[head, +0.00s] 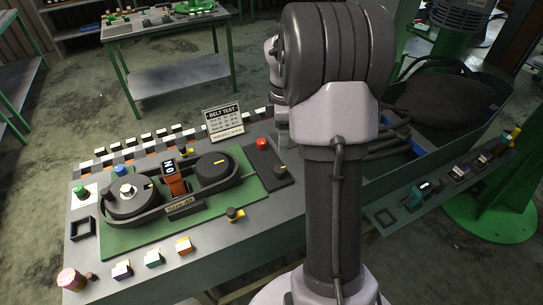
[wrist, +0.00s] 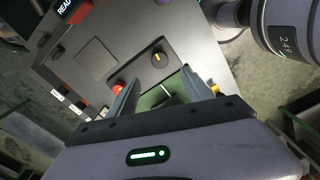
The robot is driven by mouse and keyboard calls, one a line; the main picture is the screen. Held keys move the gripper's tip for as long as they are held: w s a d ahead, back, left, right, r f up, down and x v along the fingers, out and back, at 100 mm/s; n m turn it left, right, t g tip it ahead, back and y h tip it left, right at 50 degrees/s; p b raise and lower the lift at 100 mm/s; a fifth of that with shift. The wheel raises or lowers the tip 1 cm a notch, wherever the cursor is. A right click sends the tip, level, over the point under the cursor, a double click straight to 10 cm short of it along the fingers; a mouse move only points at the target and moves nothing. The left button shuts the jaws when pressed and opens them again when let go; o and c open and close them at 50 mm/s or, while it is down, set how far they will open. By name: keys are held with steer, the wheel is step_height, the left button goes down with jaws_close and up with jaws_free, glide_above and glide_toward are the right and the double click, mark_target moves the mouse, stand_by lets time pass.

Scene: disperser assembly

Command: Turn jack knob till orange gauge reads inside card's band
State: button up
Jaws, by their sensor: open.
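The orange gauge (head: 175,186) stands between two black belt pulleys on the green plate, its dark display tilted and hard to read. The card (head: 224,121) headed BELT TEST stands behind the plate; its small print is unreadable. A black knob with a yellow mark (head: 235,214) sits at the plate's front right edge. Another yellow-marked knob (head: 280,169) is on a dark panel; a yellow-marked knob (wrist: 159,60) also shows in the wrist view. Which is the jack knob I cannot tell for sure. My gripper (wrist: 162,76) is open and empty above the bench, hidden behind my arm in the head view.
A red button (head: 261,143) is on the dark panel, and it shows near my left finger in the wrist view (wrist: 118,88). Several small blocks (head: 153,259) line the bench front. A blue-capped knob (head: 121,170) is beside the left pulley. A tool shelf (head: 440,195) is at right.

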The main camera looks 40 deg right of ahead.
mark_target(280, 168)
step_height(280, 168, down, 15)
steer(key=b, duration=0.4)
steer(key=shift+w+r, duration=0.1)
steer(key=shift+r, duration=0.1)
jaws_close()
